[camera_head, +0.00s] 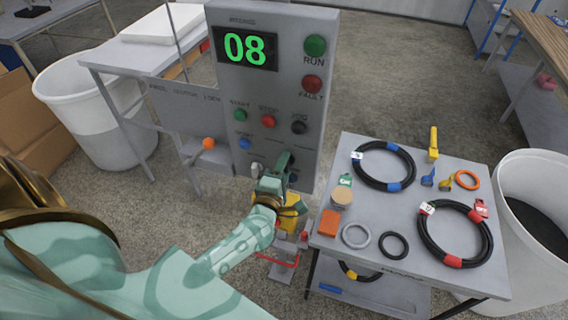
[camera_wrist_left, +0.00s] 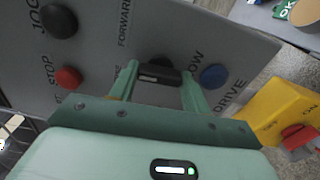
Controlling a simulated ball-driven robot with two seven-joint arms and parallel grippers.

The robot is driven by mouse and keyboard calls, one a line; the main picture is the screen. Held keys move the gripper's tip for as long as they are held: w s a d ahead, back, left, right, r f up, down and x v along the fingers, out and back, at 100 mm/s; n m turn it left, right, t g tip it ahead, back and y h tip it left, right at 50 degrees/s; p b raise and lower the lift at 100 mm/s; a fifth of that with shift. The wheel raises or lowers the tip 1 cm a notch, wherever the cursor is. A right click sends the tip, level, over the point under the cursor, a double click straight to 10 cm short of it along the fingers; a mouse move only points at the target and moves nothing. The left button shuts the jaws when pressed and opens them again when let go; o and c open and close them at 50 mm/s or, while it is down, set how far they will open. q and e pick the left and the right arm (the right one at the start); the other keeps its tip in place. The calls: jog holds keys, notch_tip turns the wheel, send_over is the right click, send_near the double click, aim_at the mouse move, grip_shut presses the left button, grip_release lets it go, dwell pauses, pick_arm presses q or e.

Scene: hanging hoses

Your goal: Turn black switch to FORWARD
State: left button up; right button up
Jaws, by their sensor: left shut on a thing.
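A grey control panel (camera_head: 266,60) stands upright at the centre of the head view, with a green 08 display. The black switch (camera_wrist_left: 160,75) sits on its lower part, and the word FORWARD is printed near it in the left wrist view. My left gripper (camera_wrist_left: 162,80) has its two fingers on either side of the black switch handle and is shut on it. In the head view my left gripper (camera_head: 274,182) covers much of the switch. The switch's exact pointing is hard to tell. My right gripper is not in view.
A blue button (camera_wrist_left: 214,76), red button (camera_wrist_left: 68,77) and black button (camera_wrist_left: 59,21) lie close around the gripper. A table with hoses (camera_head: 400,240) stands right of the panel.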

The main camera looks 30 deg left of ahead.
pick_arm(q)
jog(key=shift+m, duration=0.4)
jog(key=o, duration=1)
jog(key=shift+s, duration=0.1)
jog(key=b+v, duration=0.1)
jog(key=v, duration=1.5)
jog(key=shift+d, duration=0.2)
